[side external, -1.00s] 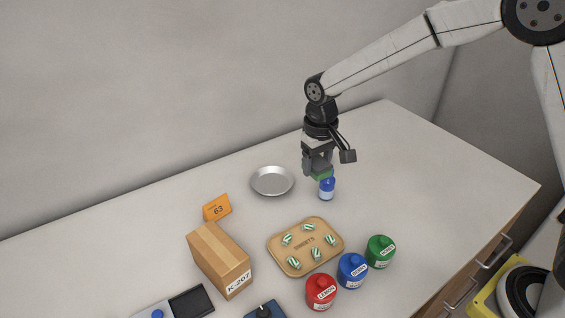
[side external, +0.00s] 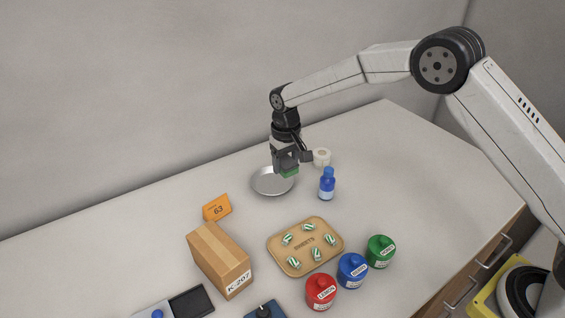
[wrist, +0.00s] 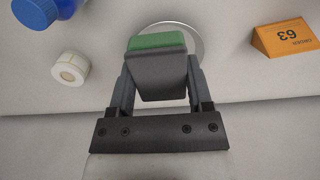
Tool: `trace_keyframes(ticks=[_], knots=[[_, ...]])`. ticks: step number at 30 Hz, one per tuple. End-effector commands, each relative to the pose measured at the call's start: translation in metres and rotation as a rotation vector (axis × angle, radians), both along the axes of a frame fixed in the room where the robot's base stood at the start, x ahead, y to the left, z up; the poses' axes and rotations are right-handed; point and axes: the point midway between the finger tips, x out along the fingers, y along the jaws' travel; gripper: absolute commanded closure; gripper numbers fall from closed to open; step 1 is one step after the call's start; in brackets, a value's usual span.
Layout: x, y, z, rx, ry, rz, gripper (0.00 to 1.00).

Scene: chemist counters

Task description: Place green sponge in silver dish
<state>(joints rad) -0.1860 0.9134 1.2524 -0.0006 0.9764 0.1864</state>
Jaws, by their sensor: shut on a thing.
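The green sponge (side external: 290,172) is held in my gripper (side external: 287,165), which is shut on it. The silver dish (side external: 268,186) is a shallow round metal plate on the counter. In the side view the sponge overlaps the dish's upper right part. In the wrist view the dish (wrist: 196,40) lies behind the sponge and is partly hidden by it. The sponge appears to be above the dish; the exact height is hard to tell.
A blue bottle (side external: 327,186) and a white roll (side external: 321,158) stand to the right of the dish. An orange sign (side external: 217,208) is to its left. A wooden sweets tray (side external: 273,247), a cardboard box (side external: 215,262) and red, blue and green jars are nearer the front.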

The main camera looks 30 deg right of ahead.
Motion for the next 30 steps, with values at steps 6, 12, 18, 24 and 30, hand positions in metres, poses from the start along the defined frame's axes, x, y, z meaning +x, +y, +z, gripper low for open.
trace_keyframes(ticks=[6,12,18,24,30], knots=[[0.017,0.002,-0.022,0.0,0.001,0.0,0.91],[0.026,0.004,-0.031,0.0,0.0,0.0,0.91],[0.028,0.004,-0.033,0.0,0.0,0.0,0.91],[0.03,0.005,-0.037,0.0,0.0,0.0,0.91],[0.031,0.005,-0.059,0.0,0.002,0.0,0.91]])
